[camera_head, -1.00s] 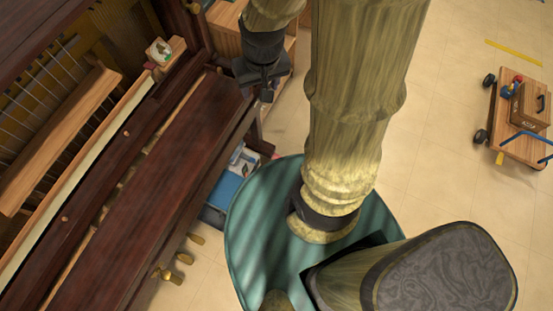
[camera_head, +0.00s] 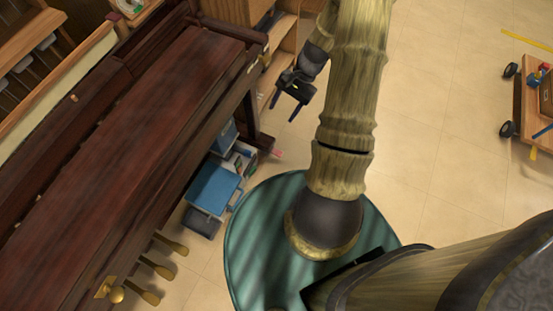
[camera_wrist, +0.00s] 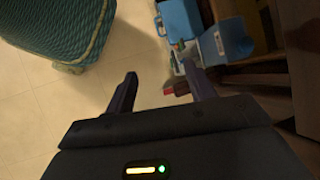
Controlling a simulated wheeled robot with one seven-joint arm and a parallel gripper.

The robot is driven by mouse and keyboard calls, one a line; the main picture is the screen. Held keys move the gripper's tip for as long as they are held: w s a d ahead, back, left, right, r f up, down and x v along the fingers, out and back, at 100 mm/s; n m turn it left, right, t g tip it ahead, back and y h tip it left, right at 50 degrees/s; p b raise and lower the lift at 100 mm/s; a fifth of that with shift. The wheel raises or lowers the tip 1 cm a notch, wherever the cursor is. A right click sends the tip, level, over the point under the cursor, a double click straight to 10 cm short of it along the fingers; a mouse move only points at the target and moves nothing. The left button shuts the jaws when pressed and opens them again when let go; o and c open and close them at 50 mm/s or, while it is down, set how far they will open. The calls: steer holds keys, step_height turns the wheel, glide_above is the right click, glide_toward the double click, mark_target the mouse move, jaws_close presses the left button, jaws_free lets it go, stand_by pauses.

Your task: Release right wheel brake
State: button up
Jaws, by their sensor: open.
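The dark red-brown piano (camera_head: 100,170) fills the left of the head view, its right front leg (camera_head: 250,118) reaching the floor. A small red-pink piece (camera_head: 277,154) lies low by the foot of that leg; it also shows in the wrist view (camera_wrist: 178,88), beyond and between my fingers. I cannot tell whether it is the brake. The right wheel is not clearly visible. My gripper (camera_head: 285,108) is open and empty, above the floor to the right of the leg, fingers pointing down. In the wrist view, my gripper (camera_wrist: 160,72) has its fingers spread apart.
A blue box and bins (camera_head: 213,187) stand under the piano, close to the leg. Brass pedals (camera_head: 155,268) stick out at the lower left. A wooden shelf (camera_head: 283,55) stands behind the gripper. A wheeled wooden cart (camera_head: 535,105) is at right. Tiled floor between is clear.

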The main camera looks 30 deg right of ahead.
mark_target(276, 152)
steer(key=d+f+m+t+y+b, duration=0.1)
steer(key=d+f+m+t+b, duration=0.3)
steer(key=f+b, duration=0.6)
steer(key=s+d+f+m+t+y+b, duration=0.1)
steer(key=d+f+m+t+b, duration=0.4)
steer(key=f, duration=2.1)
steer(key=d+f+m+t+y+b, duration=0.2)
steer(key=d+f+m+t+b, duration=0.2)
steer(key=f+b, duration=1.2)
steer(key=shift+s+d+f+m+t+y, duration=0.2)
steer(key=shift+f+m+t, duration=0.3)
steer(key=shift+m, duration=0.5)
steer(key=shift+s+d+f+m+t+y, duration=0.15)
steer(key=shift+f+m+t, duration=0.35)
steer(key=shift+m, duration=0.5)
steer(key=shift+s+d+t, duration=0.1)
steer(key=shift+t, duration=0.2)
steer(key=b+x, duration=0.8)
steer(key=x, duration=0.8)
steer(key=shift+w+a+f, duration=0.15)
steer(key=shift+w+a, duration=0.1)
steer(key=shift+w, duration=0.05)
steer(key=shift+w+a, duration=0.2)
steer(key=shift+w, duration=0.1)
